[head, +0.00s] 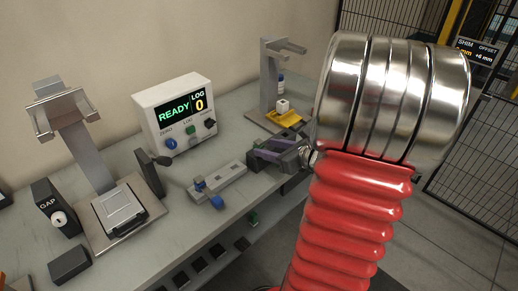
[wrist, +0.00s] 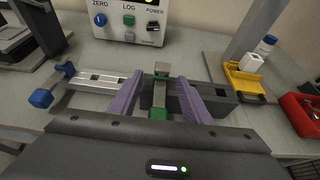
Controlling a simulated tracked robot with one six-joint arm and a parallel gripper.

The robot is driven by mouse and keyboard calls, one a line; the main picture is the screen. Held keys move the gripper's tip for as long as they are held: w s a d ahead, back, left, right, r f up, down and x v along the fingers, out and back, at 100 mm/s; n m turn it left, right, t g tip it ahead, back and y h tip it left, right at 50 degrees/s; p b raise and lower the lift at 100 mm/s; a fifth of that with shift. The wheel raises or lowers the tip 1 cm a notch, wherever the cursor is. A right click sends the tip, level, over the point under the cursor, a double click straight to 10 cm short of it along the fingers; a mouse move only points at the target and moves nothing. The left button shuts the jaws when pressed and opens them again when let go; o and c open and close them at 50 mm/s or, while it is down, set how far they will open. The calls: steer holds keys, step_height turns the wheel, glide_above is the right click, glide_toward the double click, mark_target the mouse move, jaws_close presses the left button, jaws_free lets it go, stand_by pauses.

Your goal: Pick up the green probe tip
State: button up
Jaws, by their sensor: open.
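The green probe tip (wrist: 158,113) shows in the wrist view as a green block at the near end of a grey bar, with a little more green near the bar's far end. It lies between the two purple fingers of my gripper (wrist: 160,77). The fingers are apart, one on each side, with a visible gap to the bar on both sides. In the head view my gripper (head: 270,153) is over the bench's right part, partly behind my red arm.
A grey rail (wrist: 98,82) with a blue-ended part (wrist: 40,98) lies left of the fingers. The control box (head: 174,113) reads READY, LOG 0. A stand with a yellow tray (wrist: 245,82) is behind right; a red bin (wrist: 300,112) is at right. A gauge stand (head: 70,125) is at left.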

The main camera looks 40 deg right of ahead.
mark_target(261, 146)
steer(key=shift+w, duration=0.1)
steer(key=shift+x, duration=2.5)
steer(key=shift+d+f, duration=0.1)
jaws_close()
